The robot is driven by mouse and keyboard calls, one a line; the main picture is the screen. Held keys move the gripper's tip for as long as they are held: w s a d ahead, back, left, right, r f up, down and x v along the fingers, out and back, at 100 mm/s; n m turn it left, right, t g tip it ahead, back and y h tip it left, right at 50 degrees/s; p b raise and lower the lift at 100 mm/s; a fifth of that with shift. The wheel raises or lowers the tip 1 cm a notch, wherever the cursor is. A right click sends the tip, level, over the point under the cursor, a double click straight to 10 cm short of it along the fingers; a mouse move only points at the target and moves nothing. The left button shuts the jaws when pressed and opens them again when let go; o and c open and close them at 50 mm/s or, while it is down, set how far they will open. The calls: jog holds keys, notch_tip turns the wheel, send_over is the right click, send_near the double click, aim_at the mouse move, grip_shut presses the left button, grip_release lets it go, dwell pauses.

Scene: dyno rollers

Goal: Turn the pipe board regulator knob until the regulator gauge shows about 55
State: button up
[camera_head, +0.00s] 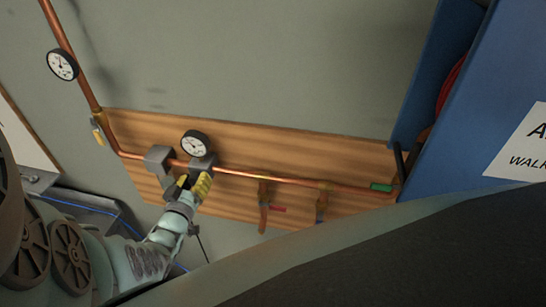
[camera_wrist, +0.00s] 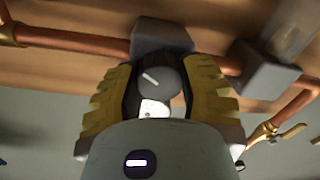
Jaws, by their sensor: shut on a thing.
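The regulator knob (camera_wrist: 157,82) is a dark round knob with a white line, seen in the wrist view under the grey regulator block. My gripper (camera_wrist: 158,95) has its yellow-padded fingers on both sides of the knob and is shut on it. The white line slants from upper left to lower right. In the head view my gripper (camera_head: 190,184) reaches up to the pipe board (camera_head: 300,147), and its fingers hide the knob. The regulator gauge (camera_head: 195,144), white-faced with a dark rim, sits just above. Its needle and numbers are too small to read.
A copper pipe (camera_head: 240,173) runs along the board. Another gauge (camera_head: 62,65) sits on the pipe at upper left. A red-handled valve (camera_head: 277,209) and a blue-handled valve (camera_head: 321,206) hang right of my gripper. A blue cabinet (camera_head: 470,110) stands at the right.

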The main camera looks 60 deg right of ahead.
jog(key=shift+d+r, duration=0.1)
dwell(0.7)
jog(key=o, duration=1.2)
jog(key=shift+o, duration=0.2)
jog(key=shift+a, duration=0.2)
jog(key=shift+s+a, duration=0.35)
jog(key=shift+a, duration=0.25)
jog(key=v, duration=1)
jog(key=shift+a, duration=0.2)
dwell(0.4)
